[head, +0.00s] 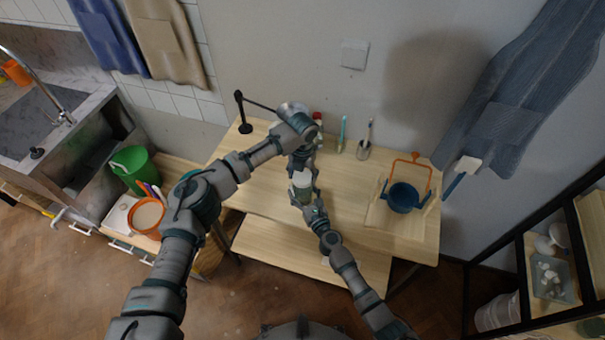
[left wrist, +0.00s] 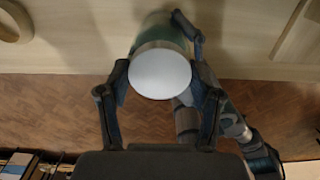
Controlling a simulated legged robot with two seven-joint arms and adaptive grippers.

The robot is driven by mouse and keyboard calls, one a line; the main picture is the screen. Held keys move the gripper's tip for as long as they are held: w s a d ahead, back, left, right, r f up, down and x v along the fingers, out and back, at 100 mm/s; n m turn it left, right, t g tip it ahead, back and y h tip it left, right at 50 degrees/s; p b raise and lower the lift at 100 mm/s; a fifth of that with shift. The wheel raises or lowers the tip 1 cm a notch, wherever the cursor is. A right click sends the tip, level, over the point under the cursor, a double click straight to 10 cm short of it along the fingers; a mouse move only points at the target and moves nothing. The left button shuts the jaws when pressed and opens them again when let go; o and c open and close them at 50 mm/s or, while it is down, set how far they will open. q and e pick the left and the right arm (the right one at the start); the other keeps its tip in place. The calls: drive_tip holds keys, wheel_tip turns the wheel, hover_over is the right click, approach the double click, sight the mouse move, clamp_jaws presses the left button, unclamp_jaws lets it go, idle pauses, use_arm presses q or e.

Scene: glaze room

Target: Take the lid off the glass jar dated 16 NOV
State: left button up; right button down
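A glass jar (head: 304,194) with greenish contents and a white lid (head: 302,178) is upright near the middle of the worktable. No date is legible on it. In the left wrist view the lid (left wrist: 160,73) faces the camera and the jar's green side (left wrist: 160,32) shows behind it. My left gripper (left wrist: 160,78) comes from above, with a finger on each side of the lid; whether they press on it cannot be told. My right gripper (head: 305,197) reaches from the front and is closed around the jar's body, partly hidden by it.
A blue bucket (head: 404,197) with an orange handle stands on the right. A brush cup (head: 364,150) and a black stand (head: 244,127) are at the back. A green bin (head: 135,168) is left, a shelf rack (head: 545,262) right.

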use_arm(q)
drive_tip(key=shift+c, duration=1.1)
use_arm(e)
drive_tip(key=shift+f, duration=0.1)
use_arm(q)
drive_tip(key=n, duration=0.7)
drive_tip(key=shift+f, duration=0.1)
drive_tip(key=n, duration=1.3)
drive_tip(key=shift+n, duration=0.3)
use_arm(e)
drive_tip(key=shift+a, duration=0.1)
use_arm(q)
drive_tip(key=n, duration=0.8)
use_arm(e)
drive_tip(key=shift+s, duration=0.1)
use_arm(q)
drive_tip(key=n, duration=0.6)
use_arm(e)
drive_tip(key=shift+a, duration=0.1)
use_arm(q)
drive_tip(key=n, duration=0.6)
drive_tip(key=shift+d, duration=0.1)
drive_tip(key=n, duration=0.5)
drive_tip(key=shift+r+n, duration=0.2)
drive_tip(key=shift+n, duration=0.2)
drive_tip(key=n, duration=0.7)
drive_tip(key=shift+w+n, duration=0.1)
drive_tip(key=shift+n, duration=0.3)
drive_tip(key=shift+r, duration=0.1)
